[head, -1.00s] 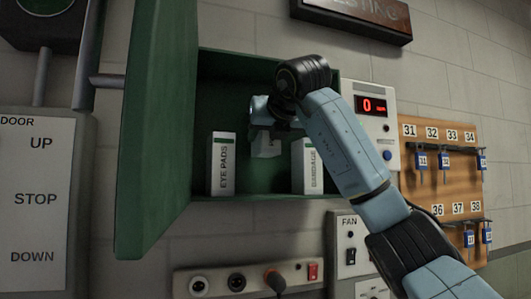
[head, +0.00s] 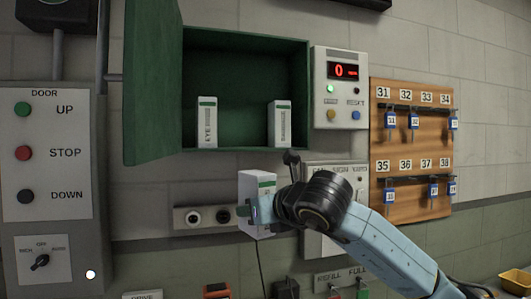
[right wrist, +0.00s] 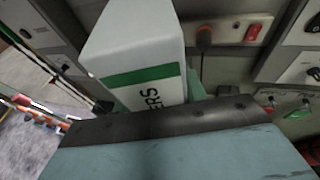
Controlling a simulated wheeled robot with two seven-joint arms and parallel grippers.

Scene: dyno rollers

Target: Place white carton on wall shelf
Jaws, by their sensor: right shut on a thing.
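My right gripper (head: 256,211) is shut on a white carton (head: 262,184) with a green band, in front of the wall below the open green cabinet (head: 245,38). In the right wrist view the held carton (right wrist: 135,45) shows a green stripe and lettering ending in "ERS"; my gripper body hides its lower part. Inside the cabinet, on its floor, stand two other white cartons: an eye pads carton (head: 207,122) at left and a bandage carton (head: 279,124) at right. There is bare floor between them. My left gripper is not in view.
The cabinet's green door (head: 152,85) hangs open at left. A box with a red display (head: 340,87) is right of the cabinet, then a wooden key board (head: 411,150). A socket strip (head: 193,218) and a switch box are on the wall near the carton. A door control panel (head: 45,170) stands at left.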

